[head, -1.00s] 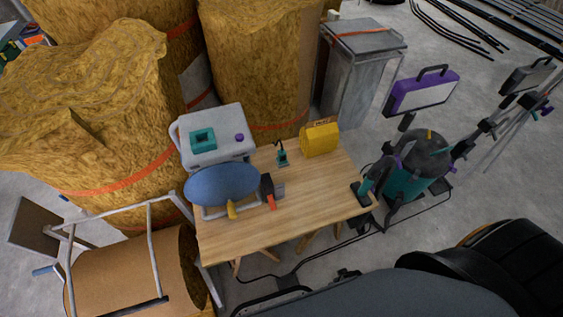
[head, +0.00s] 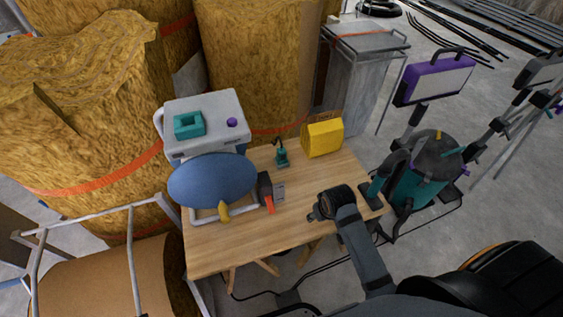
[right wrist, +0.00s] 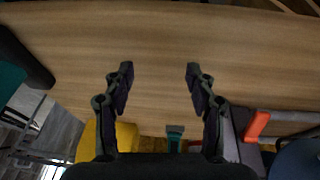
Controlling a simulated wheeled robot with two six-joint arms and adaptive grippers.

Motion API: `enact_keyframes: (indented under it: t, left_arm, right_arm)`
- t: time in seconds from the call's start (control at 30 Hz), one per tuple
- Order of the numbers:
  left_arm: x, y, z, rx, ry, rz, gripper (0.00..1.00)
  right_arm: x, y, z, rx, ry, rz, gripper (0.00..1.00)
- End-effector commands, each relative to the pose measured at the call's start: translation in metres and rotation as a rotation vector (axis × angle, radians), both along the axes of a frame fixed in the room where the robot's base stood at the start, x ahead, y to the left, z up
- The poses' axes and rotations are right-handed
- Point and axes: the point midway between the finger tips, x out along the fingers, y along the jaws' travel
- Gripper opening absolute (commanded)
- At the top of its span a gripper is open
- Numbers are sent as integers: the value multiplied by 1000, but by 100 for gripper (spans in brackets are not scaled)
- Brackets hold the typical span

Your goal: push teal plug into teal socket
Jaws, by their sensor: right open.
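The teal plug (head: 282,157), a small teal block with a dark cable on top, stands on the wooden table near its back edge. It also shows at the bottom of the right wrist view (right wrist: 175,138), beyond my fingers. The teal socket (head: 188,124) is a square teal frame with a dark opening on the top of a light grey case behind the table. My right gripper (head: 315,215) is over the right part of the table, in front of the plug and apart from it. Its fingers are spread and empty in the right wrist view (right wrist: 160,72). My left gripper is not in view.
A blue rounded object (head: 212,180) lies in front of the grey case (head: 207,105). A red-handled tool (head: 269,200) lies beside it. A yellow bag (head: 323,138) stands right of the plug. The front of the wooden table (head: 240,248) is clear. A teal-and-black canister (head: 415,185) stands to the right.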

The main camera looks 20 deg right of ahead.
Motion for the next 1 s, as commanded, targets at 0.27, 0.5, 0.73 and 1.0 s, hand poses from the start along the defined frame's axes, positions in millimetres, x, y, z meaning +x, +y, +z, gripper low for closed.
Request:
enact_keyframes:
  t: [0.27, 0.5, 0.73, 1.0]
  left_arm:
    - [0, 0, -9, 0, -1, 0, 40]
    - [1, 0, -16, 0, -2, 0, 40]
    - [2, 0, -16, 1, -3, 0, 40]
    - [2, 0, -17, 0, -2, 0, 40]
  right_arm:
    - [116, 18, 29, 42, -43, -16, 57]
    - [211, 46, 93, 79, -70, 6, 57]
    - [228, 52, 110, 83, -74, 14, 57]
    - [229, 52, 105, 83, -74, 14, 57]
